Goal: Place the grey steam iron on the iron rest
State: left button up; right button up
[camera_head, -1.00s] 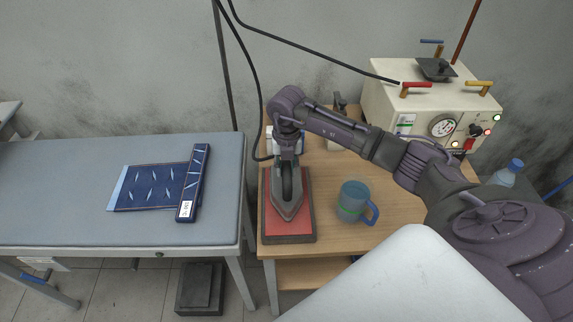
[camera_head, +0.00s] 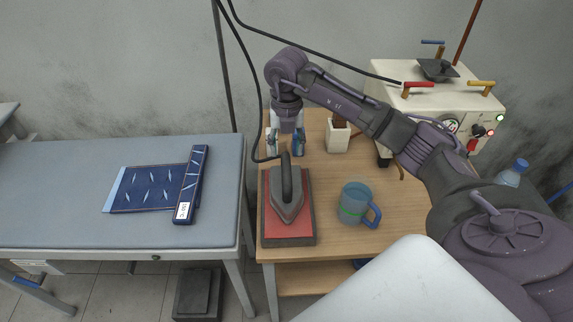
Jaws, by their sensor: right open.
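The grey steam iron (camera_head: 287,203) sits flat on the red-topped iron rest (camera_head: 290,229), its pointed tip toward the front and its dark handle on top. The rest lies on the wooden table. My right gripper (camera_head: 286,147) is above and behind the iron's handle, fingers open and apart from it. A black hose hangs down behind the iron. My left gripper is not in view.
A blue mug (camera_head: 354,203) stands right of the rest. A cream steam machine (camera_head: 440,95) is at the back right. A grey ironing table (camera_head: 80,200) with folded blue cloth (camera_head: 150,187) is at the left.

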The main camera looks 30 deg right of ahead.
jog(key=shift+r+b, duration=0.35)
jog(key=shift+r, duration=1.6)
